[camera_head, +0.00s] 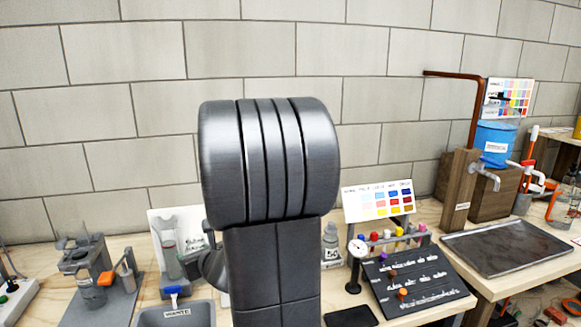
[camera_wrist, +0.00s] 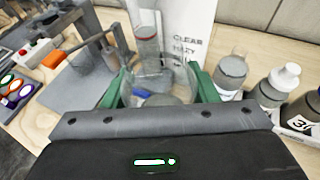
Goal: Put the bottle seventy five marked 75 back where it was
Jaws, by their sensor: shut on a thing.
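My gripper (camera_wrist: 160,88) shows in the wrist view, its two green fingers closed on a clear, see-through vessel (camera_wrist: 160,100). I cannot read a mark on the vessel, so I cannot tell whether it is the bottle marked 75. Beside the right finger stand a bottle with grey contents (camera_wrist: 232,70), a white-capped bottle (camera_wrist: 272,90), and a dark bottle with a partly cut-off number label (camera_wrist: 302,112). In the head view my arm hides the gripper and held vessel. One small labelled bottle (camera_head: 331,245) stands right of the arm; its number is too small to read surely.
Beyond the fingers are a clear tube with a red band (camera_wrist: 147,40) and a white card reading CLEAR, HAZY (camera_wrist: 192,35).

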